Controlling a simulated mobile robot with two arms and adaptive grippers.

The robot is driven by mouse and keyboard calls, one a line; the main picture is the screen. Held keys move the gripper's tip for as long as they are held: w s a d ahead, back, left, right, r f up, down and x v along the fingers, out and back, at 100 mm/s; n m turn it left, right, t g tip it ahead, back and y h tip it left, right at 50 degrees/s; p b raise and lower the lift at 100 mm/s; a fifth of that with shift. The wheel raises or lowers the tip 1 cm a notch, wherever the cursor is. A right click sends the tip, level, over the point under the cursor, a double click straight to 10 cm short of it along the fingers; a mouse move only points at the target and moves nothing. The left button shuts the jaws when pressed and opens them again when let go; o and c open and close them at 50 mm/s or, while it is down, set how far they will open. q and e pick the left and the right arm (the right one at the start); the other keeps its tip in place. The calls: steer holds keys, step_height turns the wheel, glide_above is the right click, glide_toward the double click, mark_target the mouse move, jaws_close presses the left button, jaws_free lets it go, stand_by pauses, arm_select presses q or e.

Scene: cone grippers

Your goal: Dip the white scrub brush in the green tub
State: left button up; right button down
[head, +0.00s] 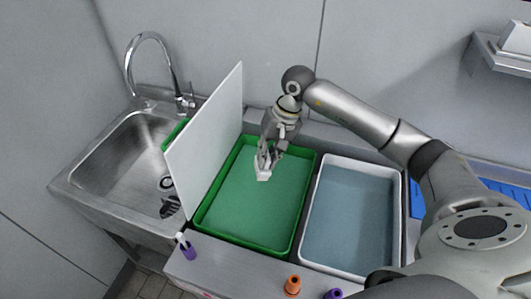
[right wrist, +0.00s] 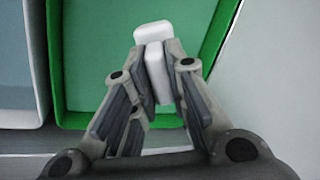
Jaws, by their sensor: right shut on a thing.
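The white scrub brush (head: 263,174) is in my right gripper (head: 268,157), which is shut on it above the back part of the green tub (head: 301,205). In the right wrist view the brush (right wrist: 157,72) stands out between the fingers (right wrist: 160,60), with the green tub (right wrist: 75,75) behind it. I cannot tell whether the brush touches the liquid in the tub. My left gripper does not show.
A white tub (head: 308,215) of grey-blue liquid stands right of the green one. A white upright panel (head: 205,140) separates the green tub from the steel sink (head: 122,165). Orange (head: 292,286) and purple (head: 185,248) small items stand along the front edge.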

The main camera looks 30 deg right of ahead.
mark_target(266, 165)
steer(key=shift+f, duration=0.85)
step_height(266, 165, down, 3)
steer(key=shift+w+r+b, duration=0.1)
steer(key=shift+r+b, duration=0.1)
steer(key=shift+b, duration=0.45)
step_height(266, 165, down, 6)
steer(key=b, duration=0.7)
steer(key=shift+f, duration=0.15)
steer(key=shift+r+p, duration=1.55)
steer(key=shift+r, duration=3.2)
steer(key=shift+r, duration=0.1)
steer(key=shift+r+p, duration=0.7)
steer(key=shift+r, duration=1.2)
